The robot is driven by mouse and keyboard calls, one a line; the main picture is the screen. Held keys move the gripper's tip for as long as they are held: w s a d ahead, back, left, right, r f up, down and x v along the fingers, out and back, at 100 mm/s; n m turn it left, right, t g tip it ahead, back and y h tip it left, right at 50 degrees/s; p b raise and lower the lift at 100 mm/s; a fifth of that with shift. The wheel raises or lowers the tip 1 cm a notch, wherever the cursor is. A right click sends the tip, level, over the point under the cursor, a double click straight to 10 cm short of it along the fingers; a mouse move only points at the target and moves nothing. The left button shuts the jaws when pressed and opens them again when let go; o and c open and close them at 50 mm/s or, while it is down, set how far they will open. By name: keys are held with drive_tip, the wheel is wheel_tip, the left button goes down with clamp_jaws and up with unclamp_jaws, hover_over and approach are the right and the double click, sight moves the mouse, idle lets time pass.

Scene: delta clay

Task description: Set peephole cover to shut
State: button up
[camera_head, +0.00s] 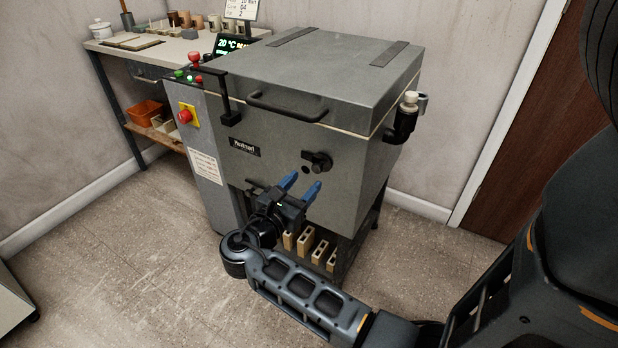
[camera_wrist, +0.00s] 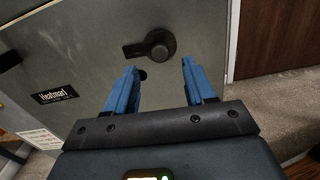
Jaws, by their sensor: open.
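The peephole cover (camera_head: 317,161) is a dark round knob with a short arm, on the front of the grey kiln (camera_head: 345,185). In the wrist view the cover (camera_wrist: 158,44) has its arm pointing left, and a dark peephole (camera_wrist: 142,75) shows below it, uncovered. The peephole also shows in the head view (camera_head: 305,169). My gripper (camera_head: 301,184) has blue fingers and is open and empty, in front of the kiln face and just below the cover. In the wrist view the fingers (camera_wrist: 158,78) stand apart, below the cover and not visibly touching it.
The kiln lid has a black handle (camera_head: 287,106). A control box with a red emergency button (camera_head: 185,116) stands at the left. Pale bricks (camera_head: 305,243) lie beneath the kiln. A workbench (camera_head: 150,52) holds pots behind.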

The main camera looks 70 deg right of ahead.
sight(316, 170)
drive_tip(key=shift+x, duration=2.4)
clamp_jaws()
